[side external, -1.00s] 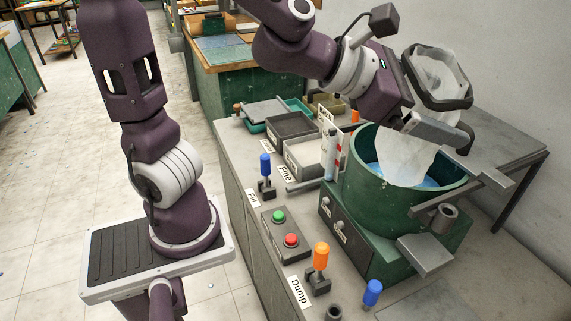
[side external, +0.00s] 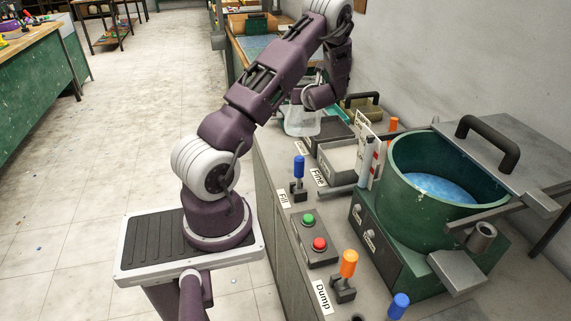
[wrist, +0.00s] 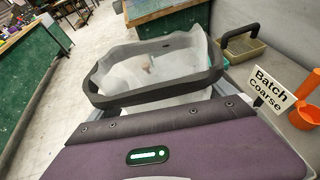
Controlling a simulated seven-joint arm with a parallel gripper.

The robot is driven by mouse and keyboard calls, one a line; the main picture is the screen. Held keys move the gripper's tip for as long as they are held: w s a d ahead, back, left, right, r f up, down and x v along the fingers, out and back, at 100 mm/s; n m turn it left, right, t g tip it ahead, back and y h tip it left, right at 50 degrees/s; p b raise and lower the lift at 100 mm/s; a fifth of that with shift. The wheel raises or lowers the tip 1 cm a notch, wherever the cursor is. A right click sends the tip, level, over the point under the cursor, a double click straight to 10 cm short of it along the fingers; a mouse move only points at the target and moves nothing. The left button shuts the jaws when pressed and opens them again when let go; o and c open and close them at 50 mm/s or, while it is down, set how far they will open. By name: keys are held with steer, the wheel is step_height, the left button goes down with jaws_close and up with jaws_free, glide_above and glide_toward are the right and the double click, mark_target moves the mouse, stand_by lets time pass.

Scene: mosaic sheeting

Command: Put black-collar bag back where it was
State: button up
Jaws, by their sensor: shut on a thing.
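The black-collar bag (wrist: 155,97) fills the middle of the wrist view, a translucent whitish bag hanging in a dark oval collar with its mouth facing up. In the side view its pale body (side external: 302,123) shows below my arm, at the far end of the bench beside the trays; its collar is mostly hidden there. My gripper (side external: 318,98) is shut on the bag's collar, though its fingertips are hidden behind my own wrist. Whether the bag touches anything below it cannot be told.
A green drum (side external: 410,205) with blue contents stands at right, its grey lid plate (side external: 515,150) beside it. The Fine tray (side external: 342,160), Fill lever (side external: 298,170) and Dump lever (side external: 347,268) line the bench. A Batch Coarse sign (wrist: 275,88) stands right of the bag.

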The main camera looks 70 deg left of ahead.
steer(key=s+a+f+n+g, duration=0.2)
steer(key=s+a+f, duration=0.2)
steer(key=s+f, duration=0.15)
step_height(320, 180, down, 9)
steer(key=shift+s+f, duration=0.1)
